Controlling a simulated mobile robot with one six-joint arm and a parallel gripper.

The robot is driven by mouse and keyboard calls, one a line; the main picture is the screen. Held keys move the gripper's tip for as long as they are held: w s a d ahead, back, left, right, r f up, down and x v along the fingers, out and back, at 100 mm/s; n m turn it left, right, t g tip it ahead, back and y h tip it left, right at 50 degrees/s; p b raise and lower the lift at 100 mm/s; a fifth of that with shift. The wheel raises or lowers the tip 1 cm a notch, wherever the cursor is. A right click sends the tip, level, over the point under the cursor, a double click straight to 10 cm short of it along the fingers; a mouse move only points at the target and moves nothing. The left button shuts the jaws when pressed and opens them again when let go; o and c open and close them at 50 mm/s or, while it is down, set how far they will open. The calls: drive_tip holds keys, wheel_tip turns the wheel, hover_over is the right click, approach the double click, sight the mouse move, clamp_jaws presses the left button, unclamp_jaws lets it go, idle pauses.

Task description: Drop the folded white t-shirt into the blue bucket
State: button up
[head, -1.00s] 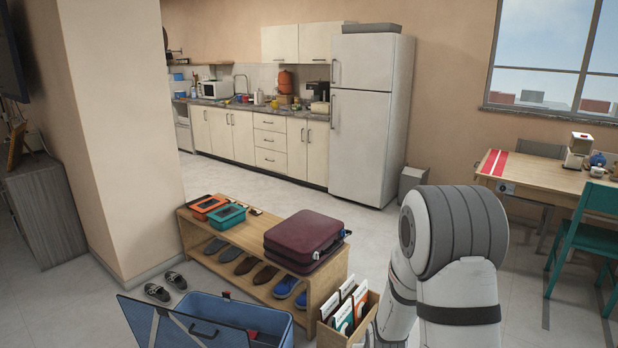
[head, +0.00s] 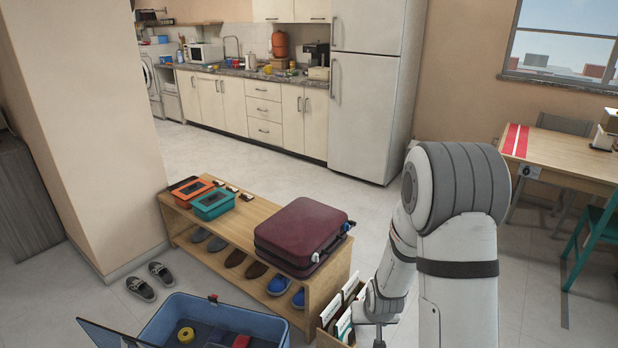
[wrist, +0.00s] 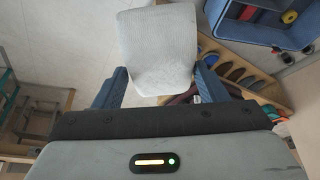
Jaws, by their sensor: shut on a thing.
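In the wrist view my gripper (wrist: 160,76) is shut on the folded white t-shirt (wrist: 158,42), a pale flat bundle between its two blue fingers. The shirt is held clear above the floor. A boxy blue open container (head: 163,318) stands on the floor at the bottom of the head view, partly cut off. It also shows at the upper right of the wrist view (wrist: 226,34), apart from the shirt. I see no round blue bucket. My gripper and the shirt are out of the head view.
A wooden shoe bench (head: 178,215) carries a maroon suitcase (head: 303,232) and small boxes, with shoes below. A holder with files (head: 328,335) stands at its right end. A yellow roll (head: 186,335) lies in the blue container. A wooden table (head: 560,158) is at right.

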drive_tip(key=shift+a+r, duration=0.1)
drive_tip(key=shift+w+f, duration=0.1)
drive_tip(key=shift+f, duration=0.1)
wheel_tip(320, 180, down, 44)
drive_tip(key=s+n+y+b, duration=0.1)
drive_tip(key=n+b, duration=0.3)
drive_tip(key=b, duration=3)
drive_tip(key=shift+y, duration=0.3)
drive_tip(key=o, duration=1.1)
drive_tip(key=shift+o, duration=0.2)
drive_tip(key=p+v, duration=0.3)
drive_tip(key=v, duration=0.4)
drive_tip(key=shift+r+p, duration=0.35)
